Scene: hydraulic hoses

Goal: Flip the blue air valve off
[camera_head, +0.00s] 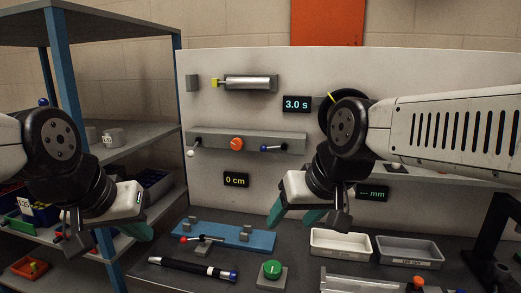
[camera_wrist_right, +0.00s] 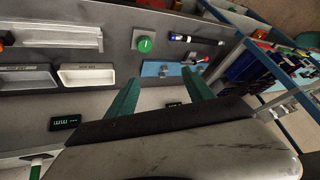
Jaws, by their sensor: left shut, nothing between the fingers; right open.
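A small valve with a blue-tipped lever (camera_head: 272,148) sits on the right part of the grey rail (camera_head: 220,140) on the white panel, its lever lying roughly sideways. An orange knob (camera_head: 237,144) is left of it, and a white-ball lever (camera_head: 190,153) is at the rail's left end. My right gripper (camera_head: 297,216) is open and empty, below and right of the blue lever and apart from it. Its fingers also show in the right wrist view (camera_wrist_right: 160,95). My left gripper (camera_head: 122,238) is shut and empty, low at the left, well away from the rail.
On the bench lie a blue plate (camera_head: 262,241) with a red-ball lever (camera_head: 184,240), a black rod (camera_head: 180,267) and a green button (camera_head: 272,268). A white tray (camera_head: 340,253) and a grey tray (camera_head: 403,262) stand at right. A shelf (camera_head: 150,137) is at left.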

